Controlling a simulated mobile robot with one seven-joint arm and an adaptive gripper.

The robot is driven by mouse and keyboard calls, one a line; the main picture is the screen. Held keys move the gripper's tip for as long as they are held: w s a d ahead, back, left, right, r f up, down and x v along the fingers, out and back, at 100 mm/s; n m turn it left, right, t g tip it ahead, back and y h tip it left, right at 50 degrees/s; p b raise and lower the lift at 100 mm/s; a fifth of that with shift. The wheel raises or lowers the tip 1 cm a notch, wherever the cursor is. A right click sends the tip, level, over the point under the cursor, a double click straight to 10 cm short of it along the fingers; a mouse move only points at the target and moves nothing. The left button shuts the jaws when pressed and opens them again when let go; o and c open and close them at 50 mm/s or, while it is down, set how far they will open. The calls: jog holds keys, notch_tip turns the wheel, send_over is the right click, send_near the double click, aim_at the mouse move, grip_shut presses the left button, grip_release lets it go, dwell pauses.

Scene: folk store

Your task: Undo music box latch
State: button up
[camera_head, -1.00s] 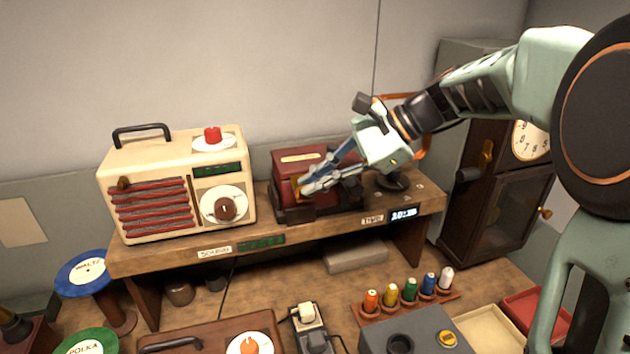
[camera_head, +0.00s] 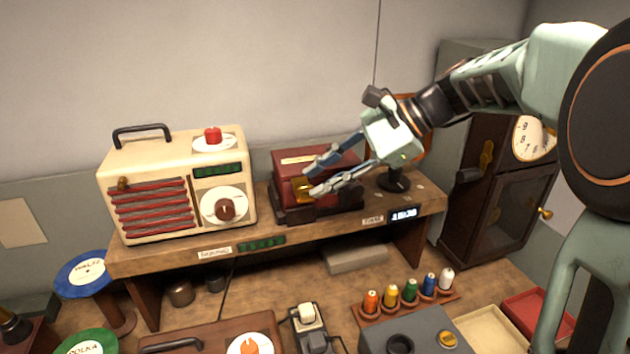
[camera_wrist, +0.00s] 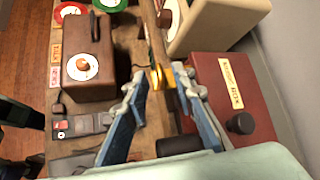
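The dark red music box (camera_head: 290,168) sits closed on the wooden shelf, right of the cream radio. Its gold latch (camera_head: 303,189) is on the front face. The box also shows in the wrist view (camera_wrist: 228,88), with its label facing up. My gripper (camera_head: 309,181) is open in front of the box, with its two fingers spread apart. In the wrist view, the gold latch (camera_wrist: 158,77) shows between the spread fingertips of my gripper (camera_wrist: 160,76). Whether a finger touches the latch cannot be told.
The cream radio (camera_head: 150,180) stands close on the left of the shelf (camera_head: 190,258). A black round-based stand (camera_head: 394,183) is right of the box. A dark wooden clock (camera_head: 490,200) stands farther right. Thread spools (camera_head: 410,290) and a grey device (camera_head: 415,335) are below.

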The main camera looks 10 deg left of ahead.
jog(key=v, duration=1)
jog(key=shift+d, duration=0.1)
